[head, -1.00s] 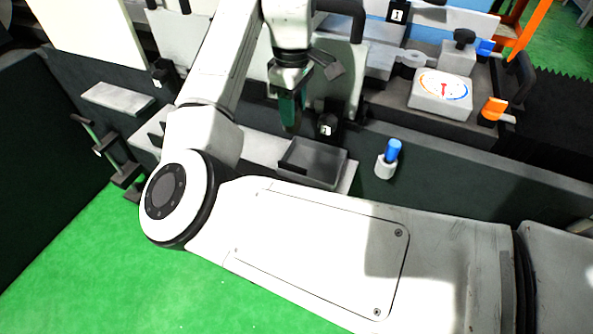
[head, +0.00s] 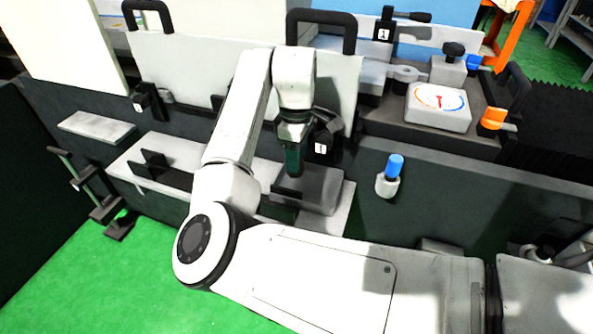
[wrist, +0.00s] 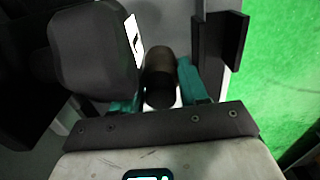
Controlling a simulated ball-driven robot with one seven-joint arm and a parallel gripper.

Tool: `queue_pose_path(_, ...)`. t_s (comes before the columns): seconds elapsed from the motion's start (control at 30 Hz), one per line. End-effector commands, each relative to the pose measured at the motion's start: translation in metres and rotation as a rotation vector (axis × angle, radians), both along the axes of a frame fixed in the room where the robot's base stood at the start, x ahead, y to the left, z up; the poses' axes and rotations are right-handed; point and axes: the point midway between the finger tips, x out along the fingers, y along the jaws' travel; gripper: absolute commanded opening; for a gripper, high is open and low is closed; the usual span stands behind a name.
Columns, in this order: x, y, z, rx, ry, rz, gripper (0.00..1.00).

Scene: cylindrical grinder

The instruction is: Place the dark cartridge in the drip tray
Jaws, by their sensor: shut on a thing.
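My gripper (head: 292,165) points down with its teal fingers just above the grey drip tray (head: 325,186) in the head view. In the wrist view my gripper (wrist: 160,88) is shut on the dark cartridge (wrist: 159,66), a dark cylinder between the two teal fingers. In the head view the fingers mostly hide the cartridge. I cannot tell whether its lower end touches the tray floor. My gripper covers part of the tray's left side.
A black labelled block (head: 322,143) stands close behind the tray, right of my gripper. A black bracket (head: 165,168) sits to the left on the pale ledge. A blue-capped holder (head: 390,175) is on the wall to the right. A white gauge box (head: 438,107) stands farther back.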

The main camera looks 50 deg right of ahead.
Motion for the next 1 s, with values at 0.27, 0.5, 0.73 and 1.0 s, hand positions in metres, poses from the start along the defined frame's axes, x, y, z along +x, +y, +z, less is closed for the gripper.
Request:
queue_pose_path(0.27, 0.000, 0.000, -0.022, 0.001, 0.000, -0.001, 0.03)
queue_pose_path(0.5, 0.000, 0.000, -0.044, -0.001, -0.001, -0.001, 0.03)
queue_pose_path(0.73, 0.000, 0.000, -0.044, -0.001, 0.000, -0.001, 0.03)
queue_pose_path(1.0, 0.000, 0.000, -0.046, 0.000, -0.001, -0.001, 0.63)
